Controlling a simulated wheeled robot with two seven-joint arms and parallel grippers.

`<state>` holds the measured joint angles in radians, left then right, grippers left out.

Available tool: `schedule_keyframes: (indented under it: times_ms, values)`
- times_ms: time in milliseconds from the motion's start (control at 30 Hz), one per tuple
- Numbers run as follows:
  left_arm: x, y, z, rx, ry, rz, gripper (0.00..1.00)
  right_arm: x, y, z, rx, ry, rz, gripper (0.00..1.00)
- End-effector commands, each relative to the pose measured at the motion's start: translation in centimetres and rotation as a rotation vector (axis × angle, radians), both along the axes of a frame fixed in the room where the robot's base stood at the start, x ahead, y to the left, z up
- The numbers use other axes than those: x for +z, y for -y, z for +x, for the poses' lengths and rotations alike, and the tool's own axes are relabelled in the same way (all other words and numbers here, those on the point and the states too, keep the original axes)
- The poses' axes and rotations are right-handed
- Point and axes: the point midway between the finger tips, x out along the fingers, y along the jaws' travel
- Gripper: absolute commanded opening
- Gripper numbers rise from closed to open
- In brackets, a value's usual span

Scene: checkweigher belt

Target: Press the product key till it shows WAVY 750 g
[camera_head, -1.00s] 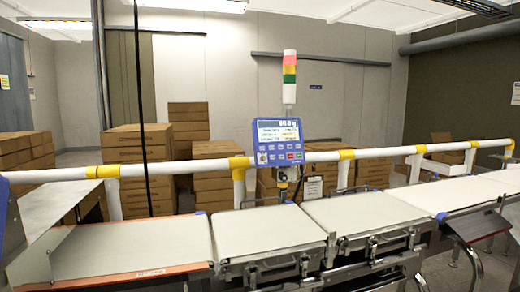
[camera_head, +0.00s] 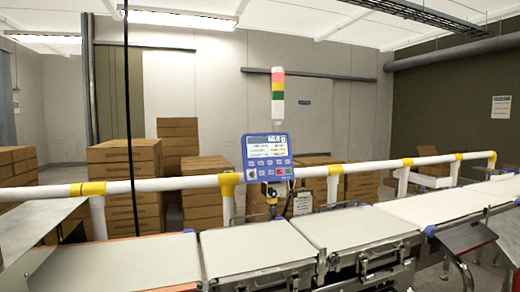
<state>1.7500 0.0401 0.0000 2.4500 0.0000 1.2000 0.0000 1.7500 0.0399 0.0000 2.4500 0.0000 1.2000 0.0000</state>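The checkweigher's control panel (camera_head: 267,158) is a blue box with a lit screen (camera_head: 267,146) and rows of small keys (camera_head: 268,172) below it. A green key and a red key show at its lower right. The screen text is too small to read, so I cannot tell which product is shown. The panel stands behind the belts, at the white guard rail. Neither of my grippers is in view, and nothing touches the panel.
Pale belt sections (camera_head: 262,246) run across the front. A white rail with yellow joints (camera_head: 228,180) runs behind them. A red, yellow and green signal tower (camera_head: 278,95) rises above the panel. Stacked cartons (camera_head: 124,190) stand behind the rail.

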Motion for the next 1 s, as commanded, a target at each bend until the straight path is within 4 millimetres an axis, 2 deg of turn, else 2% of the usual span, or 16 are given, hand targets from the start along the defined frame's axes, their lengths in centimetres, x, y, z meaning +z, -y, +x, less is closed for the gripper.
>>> schedule_keyframes:
  times_ms: [200,233,300,367,1000]
  values:
    - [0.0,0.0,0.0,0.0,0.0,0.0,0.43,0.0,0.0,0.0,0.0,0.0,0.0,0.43]
    - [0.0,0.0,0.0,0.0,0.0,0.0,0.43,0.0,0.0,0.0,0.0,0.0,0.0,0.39]
    - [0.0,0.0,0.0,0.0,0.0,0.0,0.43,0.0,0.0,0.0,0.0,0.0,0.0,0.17]
    - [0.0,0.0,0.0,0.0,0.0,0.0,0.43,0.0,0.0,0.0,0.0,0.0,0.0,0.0]
    - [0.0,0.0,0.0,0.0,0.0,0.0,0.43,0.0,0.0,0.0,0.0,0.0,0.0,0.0]
